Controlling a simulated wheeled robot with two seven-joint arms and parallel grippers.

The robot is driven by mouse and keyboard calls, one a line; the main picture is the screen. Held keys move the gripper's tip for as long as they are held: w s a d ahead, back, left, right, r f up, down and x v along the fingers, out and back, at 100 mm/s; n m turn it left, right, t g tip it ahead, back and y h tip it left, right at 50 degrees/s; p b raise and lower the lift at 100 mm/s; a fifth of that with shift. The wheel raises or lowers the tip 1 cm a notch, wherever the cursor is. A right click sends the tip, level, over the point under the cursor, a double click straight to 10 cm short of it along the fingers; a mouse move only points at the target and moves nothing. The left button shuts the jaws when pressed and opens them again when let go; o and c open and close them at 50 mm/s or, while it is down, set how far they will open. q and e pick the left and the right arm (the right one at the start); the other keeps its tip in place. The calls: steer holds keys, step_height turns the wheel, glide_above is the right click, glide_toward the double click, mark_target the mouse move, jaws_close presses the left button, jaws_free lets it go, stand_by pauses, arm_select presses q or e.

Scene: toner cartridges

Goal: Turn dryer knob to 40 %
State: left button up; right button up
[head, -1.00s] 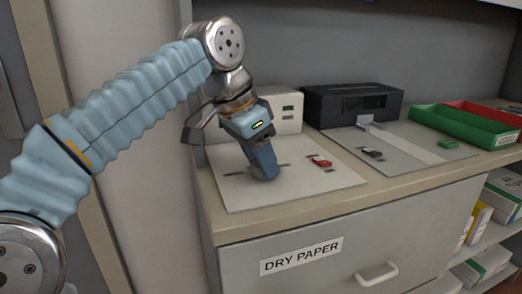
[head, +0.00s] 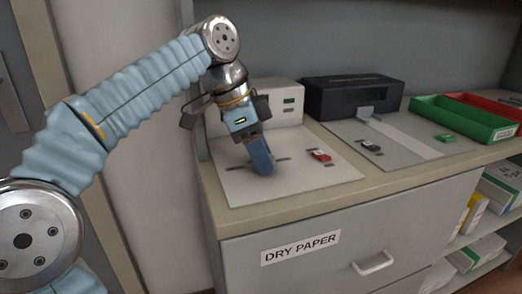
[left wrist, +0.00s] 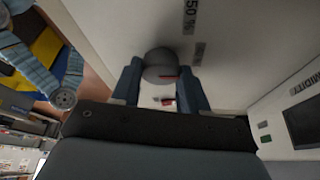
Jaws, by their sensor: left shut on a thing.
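The dryer knob (left wrist: 158,66) is a round grey dial with a red mark on its lower right edge, in the left wrist view. It sits on a pale panel (head: 235,187). A "50 %" label (left wrist: 190,17) is on the panel above and right of the knob in that view. My left gripper (head: 264,170) points down at the panel, its two blue fingers on either side of the knob and shut on it. The fingers hide the knob in the head view. My right gripper is not in view.
A white box with small displays (head: 281,108) stands behind the panel. A small red item (head: 319,155) lies to the right. Further right are a black machine (head: 352,97) and a green tray (head: 466,122). A drawer labelled "DRY PAPER" (head: 300,247) is below.

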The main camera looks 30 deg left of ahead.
mark_target(246, 172)
arm_select(q)
steer(key=o, duration=1)
steer(key=shift+o, duration=0.2)
steer(key=shift+r, duration=0.1)
steer(key=p+v, duration=0.1)
steer(key=v, duration=0.6)
steer(key=shift+s+r, duration=0.1)
